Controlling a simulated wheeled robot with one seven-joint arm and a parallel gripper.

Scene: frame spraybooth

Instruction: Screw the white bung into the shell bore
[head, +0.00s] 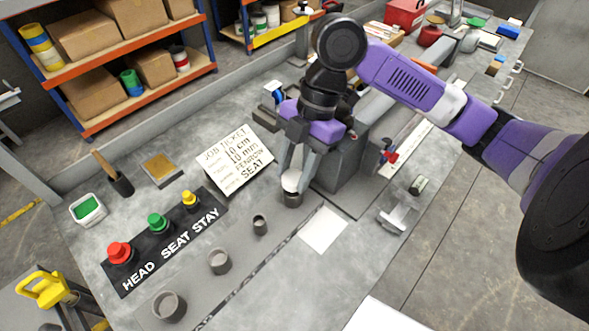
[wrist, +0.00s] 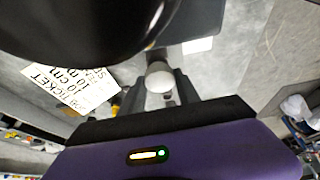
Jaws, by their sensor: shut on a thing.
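My gripper (head: 293,178) points down and its two fingers are shut on the white bung (head: 291,185). The bung is a small, rounded white piece. It sits at the mouth of a short dark grey cylinder (head: 293,200), which looks like the shell with the bore. I cannot tell how deep the bung is in it. In the wrist view the white bung (wrist: 159,78) shows between the two grey fingers of my gripper (wrist: 160,88). The bore itself is hidden under the bung.
Several open grey cups (head: 219,262) stand in a row toward the lower left. A black board (head: 165,245) labelled HEAD SEAT STAY carries red, green and yellow knobs. A job ticket (head: 236,160) and a grey machine block (head: 343,170) stand close behind. A white sheet (head: 323,230) lies front right.

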